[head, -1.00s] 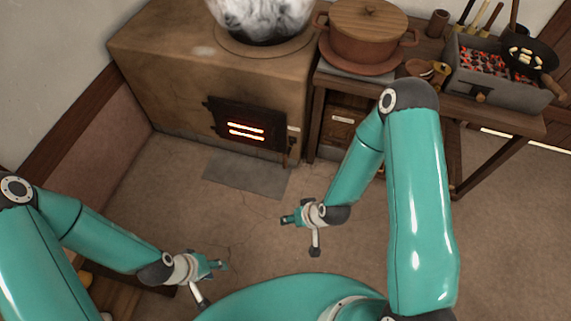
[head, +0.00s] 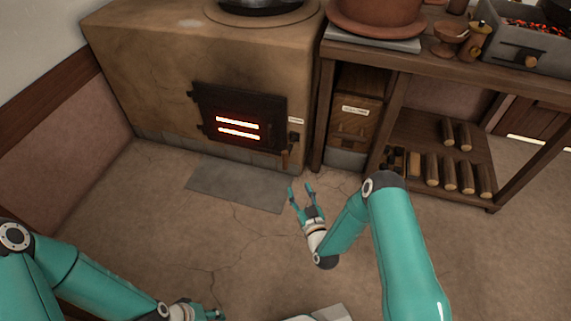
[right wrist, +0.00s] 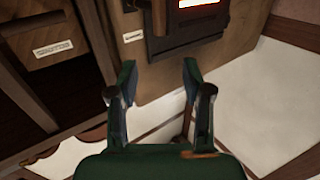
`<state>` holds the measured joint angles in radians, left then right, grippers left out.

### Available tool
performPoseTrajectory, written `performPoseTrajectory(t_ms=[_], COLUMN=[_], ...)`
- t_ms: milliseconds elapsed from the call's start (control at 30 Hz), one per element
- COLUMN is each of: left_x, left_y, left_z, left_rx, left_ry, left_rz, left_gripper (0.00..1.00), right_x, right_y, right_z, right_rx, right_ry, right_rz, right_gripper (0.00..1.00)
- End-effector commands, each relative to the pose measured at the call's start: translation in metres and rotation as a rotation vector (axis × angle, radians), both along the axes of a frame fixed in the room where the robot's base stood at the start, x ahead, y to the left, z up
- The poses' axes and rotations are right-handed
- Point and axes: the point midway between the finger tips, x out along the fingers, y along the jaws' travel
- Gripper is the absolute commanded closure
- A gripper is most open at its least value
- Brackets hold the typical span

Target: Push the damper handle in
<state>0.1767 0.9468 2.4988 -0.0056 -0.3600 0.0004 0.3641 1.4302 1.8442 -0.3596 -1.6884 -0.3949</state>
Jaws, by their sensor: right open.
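The stove front (head: 150,85) has a dark firebox door (head: 240,112) with a glowing grate. Right of the door is a small dark fitting (head: 294,138) under a pale label; I take it for the damper handle, but the label is unreadable. My right gripper (head: 300,187) is open and empty, below and apart from these, fingers pointing toward the stove. In the right wrist view its open fingers (right wrist: 158,75) frame the stove front, the wooden handle (right wrist: 160,16) beyond them. My left gripper (head: 212,313) is at the bottom edge, partly cut off.
A wooden bench (head: 450,68) stands close at the stove's right, with a drawer unit (head: 357,112) and logs (head: 466,178) beneath. A flat grey plate (head: 238,184) lies on the floor before the stove. The floor (head: 160,225) in front is otherwise clear.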

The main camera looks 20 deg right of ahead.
Motion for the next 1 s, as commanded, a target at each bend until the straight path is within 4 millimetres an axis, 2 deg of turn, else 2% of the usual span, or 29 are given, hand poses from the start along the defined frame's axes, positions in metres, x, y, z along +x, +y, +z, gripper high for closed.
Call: performPoseTrajectory(t_ms=[167,267,700,900,1000], left_x=[0.000,0.000,0.000,0.000,0.000], left_y=[0.000,0.000,0.000,0.000,0.000], left_z=[-0.007,-0.013,-0.052,-0.066,-0.069], left_rx=[0.000,0.000,0.000,0.000,0.000], left_ry=[-0.001,-0.001,0.000,0.000,0.000], left_rz=[0.000,0.000,0.000,0.000,0.000], left_gripper=[0.60,0.60,0.60,0.60,0.60], right_x=[0.014,0.028,0.122,0.153,0.162], right_y=[-0.001,0.000,-0.001,0.000,-0.001], right_z=[-0.001,-0.001,-0.004,-0.003,-0.002], right_rx=[-0.005,-0.004,-0.003,-0.003,-0.003], right_ry=[-0.016,-0.015,-0.015,-0.012,-0.011], right_rz=[-0.002,-0.002,-0.002,-0.001,-0.001], right_gripper=[0.50,0.50,0.50,0.50,0.50])
